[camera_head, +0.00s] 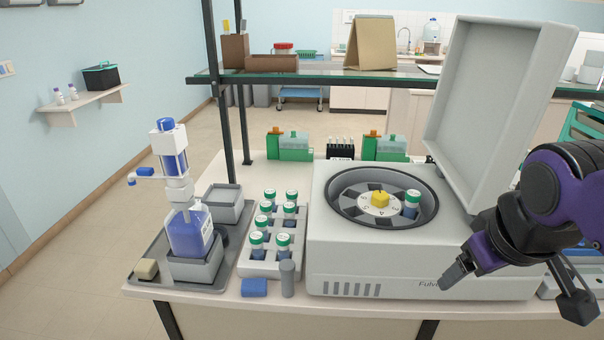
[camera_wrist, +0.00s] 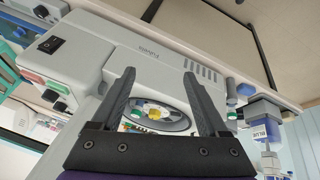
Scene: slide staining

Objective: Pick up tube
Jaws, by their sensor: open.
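One tube (camera_head: 411,205) with a green and white cap stands in the rotor of the open centrifuge (camera_head: 330,255), right of the yellow hub (camera_head: 380,199). Several similar tubes (camera_head: 283,243) with blue lower parts stand in a light grey rack (camera_head: 258,269) left of the centrifuge. My gripper (camera_head: 445,284) is in front of the centrifuge's right front, apart from every tube. In the wrist view my gripper (camera_wrist: 158,75) is open with nothing between its fingers. The rotor bowl (camera_wrist: 180,124) shows between and behind them, partly hidden by the right finger.
The raised centrifuge lid (camera_head: 495,110) stands at the back right. A blue dispenser bottle (camera_head: 188,235) sits on a grey tray (camera_head: 150,262) at the left. A glass shelf (camera_head: 330,76) spans behind.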

